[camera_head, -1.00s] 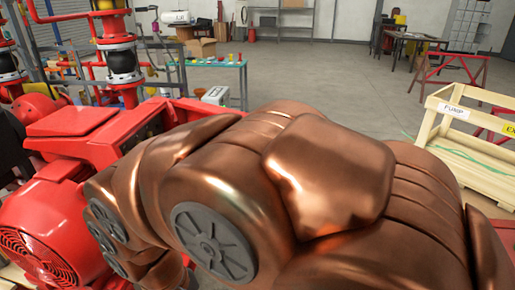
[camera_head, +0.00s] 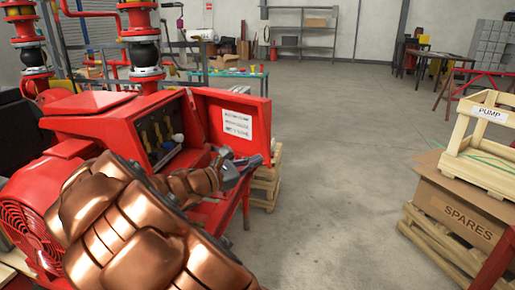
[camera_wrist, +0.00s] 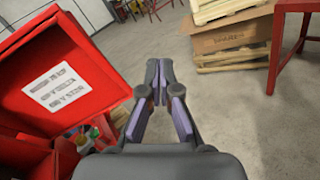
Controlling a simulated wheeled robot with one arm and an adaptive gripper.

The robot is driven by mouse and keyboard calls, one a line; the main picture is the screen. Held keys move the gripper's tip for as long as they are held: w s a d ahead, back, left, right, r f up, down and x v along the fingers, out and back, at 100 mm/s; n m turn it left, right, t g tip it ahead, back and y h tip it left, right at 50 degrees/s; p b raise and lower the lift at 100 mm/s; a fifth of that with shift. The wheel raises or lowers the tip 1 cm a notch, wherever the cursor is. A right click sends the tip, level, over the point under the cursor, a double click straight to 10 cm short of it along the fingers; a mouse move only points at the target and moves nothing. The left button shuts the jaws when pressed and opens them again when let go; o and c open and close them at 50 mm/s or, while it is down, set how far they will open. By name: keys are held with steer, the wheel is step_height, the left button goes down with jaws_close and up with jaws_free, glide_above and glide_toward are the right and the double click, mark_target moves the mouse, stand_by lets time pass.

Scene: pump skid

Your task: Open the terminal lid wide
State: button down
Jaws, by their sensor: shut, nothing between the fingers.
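The terminal lid (camera_head: 240,119) is a red panel with a white label, hinged at the right side of the red terminal box (camera_head: 95,125). It stands swung out to the right, and the box's dark inside with yellow and white terminals (camera_head: 163,140) shows. In the wrist view the lid (camera_wrist: 95,85) fills the left side, label facing the camera. My gripper (camera_head: 262,160) is at the lid's lower edge; contact cannot be told. In the wrist view my gripper (camera_wrist: 160,66) is shut and empty, pointing past the lid toward the floor.
The red motor (camera_head: 35,215) is at the lower left, partly behind my arm. Wooden pallets (camera_head: 268,180) are stacked behind the lid. A SPARES box (camera_head: 465,212) and a PUMP crate (camera_head: 490,175) stand at the right. Open floor (camera_head: 340,170) lies between.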

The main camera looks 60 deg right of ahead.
steer(key=w+d+f+n+t+h+b, duration=0.3)
steer(key=w+f+n+t, duration=0.15)
steer(key=w+n, duration=0.4)
steer(key=w+d+r+m+p, duration=0.1)
steer(key=d+r+p, duration=0.2)
steer(key=d, duration=1)
steer(key=shift+w+d+r, duration=0.2)
steer(key=shift+w+d, duration=0.15)
steer(key=shift+w, duration=0.05)
steer(key=shift+w+t, duration=0.15)
steer(key=shift+t, duration=0.1)
